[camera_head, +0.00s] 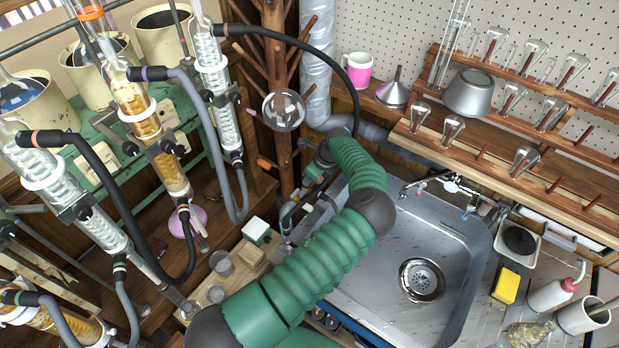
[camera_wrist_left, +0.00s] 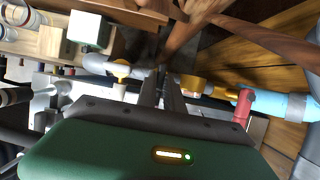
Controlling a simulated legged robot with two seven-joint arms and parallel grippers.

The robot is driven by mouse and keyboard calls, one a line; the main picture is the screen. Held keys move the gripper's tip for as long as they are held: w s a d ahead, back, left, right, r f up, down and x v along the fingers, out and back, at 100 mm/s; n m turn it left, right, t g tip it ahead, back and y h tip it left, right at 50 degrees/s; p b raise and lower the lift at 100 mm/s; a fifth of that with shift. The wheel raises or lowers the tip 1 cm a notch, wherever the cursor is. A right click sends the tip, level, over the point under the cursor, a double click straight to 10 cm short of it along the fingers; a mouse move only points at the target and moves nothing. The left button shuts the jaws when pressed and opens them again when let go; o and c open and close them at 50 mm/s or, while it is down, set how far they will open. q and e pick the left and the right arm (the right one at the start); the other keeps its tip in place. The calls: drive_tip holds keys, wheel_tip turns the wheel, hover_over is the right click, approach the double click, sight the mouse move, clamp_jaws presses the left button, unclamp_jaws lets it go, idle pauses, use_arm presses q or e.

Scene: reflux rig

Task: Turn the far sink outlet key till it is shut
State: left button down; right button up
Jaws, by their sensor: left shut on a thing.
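My left arm reaches across the sink's left side in the head view, and its gripper (camera_head: 318,172) is small and partly hidden at the back left corner by the drain pipe. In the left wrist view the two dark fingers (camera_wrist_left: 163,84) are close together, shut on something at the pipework. The far sink outlet key is mostly hidden between them, so its angle cannot be read. A yellow fitting (camera_wrist_left: 191,85) is just right of the fingers. Another yellow fitting (camera_wrist_left: 121,70) is on the grey pipe to the left. My right gripper is not in view.
The steel sink (camera_head: 395,270) lies right of my arm. Glass condensers with hoses (camera_head: 85,205) stand left. A red handle (camera_wrist_left: 243,106) on a blue pipe (camera_wrist_left: 285,106) is right of the fingers. A wooden post (camera_head: 275,60) rises behind.

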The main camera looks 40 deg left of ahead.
use_arm(q)
drive_tip(key=m+p, duration=0.1)
drive_tip(key=p, duration=0.1)
drive_tip(key=m+t+p, duration=0.1)
drive_tip(key=m+p, duration=0.1)
drive_tip(key=shift+s+r, duration=0.15)
drive_tip(key=shift+r, duration=0.25)
drive_tip(key=shift+a+m+t+p, duration=0.1)
drive_tip(key=shift+m+t+p, duration=0.4)
drive_tip(key=shift+m+p, duration=0.4)
drive_tip(key=shift+s+a+f+m+t+p, duration=0.1)
drive_tip(key=shift+m+t+p, duration=0.25)
drive_tip(key=shift+m, duration=0.65)
drive_tip(key=shift+m+t+h, duration=0.25)
drive_tip(key=shift+m+h, duration=0.05)
drive_tip(key=shift+m, duration=0.2)
drive_tip(key=shift+s+a+f+m, duration=0.1)
drive_tip(key=shift+f+m, duration=0.1)
drive_tip(key=shift+m, duration=0.6)
drive_tip(key=m+t+h+b, duration=0.1)
drive_tip(key=m+b, duration=0.1)
drive_tip(key=m, duration=0.1)
drive_tip(key=shift+s+a, duration=0.1)
drive_tip(key=shift+a, duration=0.05)
drive_tip(key=shift+m+t+h+b, duration=0.3)
drive_tip(key=shift+m+h+b, duration=0.3)
drive_tip(key=shift+m, duration=0.8)
drive_tip(key=shift+r, duration=0.1)
